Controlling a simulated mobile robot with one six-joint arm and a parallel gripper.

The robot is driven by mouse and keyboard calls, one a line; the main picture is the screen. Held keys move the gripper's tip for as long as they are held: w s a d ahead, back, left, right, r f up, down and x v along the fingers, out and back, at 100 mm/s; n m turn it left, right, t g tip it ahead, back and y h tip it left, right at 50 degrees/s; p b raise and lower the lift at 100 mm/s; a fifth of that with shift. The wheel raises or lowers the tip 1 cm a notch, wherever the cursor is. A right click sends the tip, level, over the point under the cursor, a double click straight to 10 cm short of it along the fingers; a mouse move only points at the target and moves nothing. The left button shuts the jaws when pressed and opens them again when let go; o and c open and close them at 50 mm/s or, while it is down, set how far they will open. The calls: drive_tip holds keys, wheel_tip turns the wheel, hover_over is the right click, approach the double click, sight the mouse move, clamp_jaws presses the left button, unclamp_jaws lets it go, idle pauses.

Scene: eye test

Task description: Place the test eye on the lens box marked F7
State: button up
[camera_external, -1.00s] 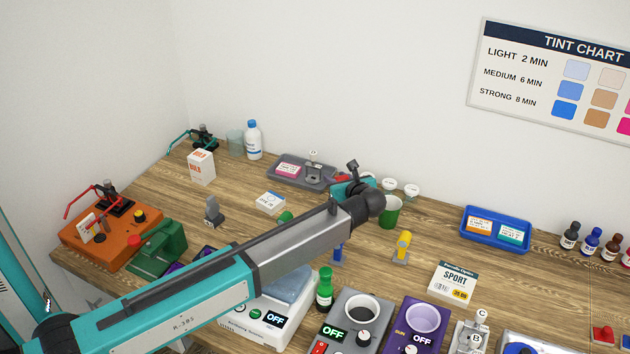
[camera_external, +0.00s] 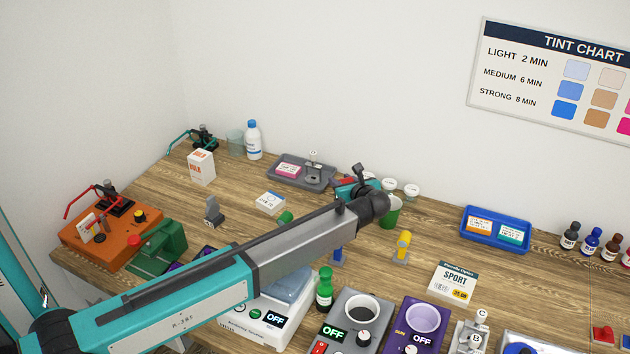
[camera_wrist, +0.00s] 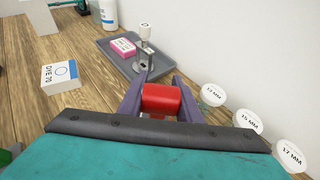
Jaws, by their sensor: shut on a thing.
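My gripper (camera_wrist: 160,88) is shut on a red rounded piece (camera_wrist: 161,101), which shows between the two purple fingers in the wrist view. I cannot tell for sure whether this piece is the test eye. In the external view my gripper (camera_external: 352,185) is over the back of the table, right of a grey tray. A pink box (camera_wrist: 123,47) lies in that tray, beside a grey stand with a white top (camera_wrist: 145,37). An orange box (camera_external: 479,225) and a teal box (camera_external: 510,234) lie in a blue tray at right. No F7 mark is readable.
The grey tray (camera_wrist: 112,58) is just beyond my gripper. Several white-lidded jars (camera_wrist: 213,95) stand close to its right. A DYE 70 box (camera_wrist: 61,78) lies to the left. A green cup (camera_external: 392,213) is under my wrist. Bare wood lies left of the tray.

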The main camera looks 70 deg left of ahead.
drive_tip(key=shift+f, duration=0.65)
drive_tip(key=shift+f, duration=0.15)
drive_tip(key=o, duration=1.2)
drive_tip(key=shift+c, duration=0.2)
drive_tip(key=b+v, duration=0.2)
drive_tip(key=v, duration=1)
drive_tip(key=shift+b, duration=0.3)
drive_tip(key=shift+p+x, duration=1.35)
drive_tip(key=shift+x, duration=4.35)
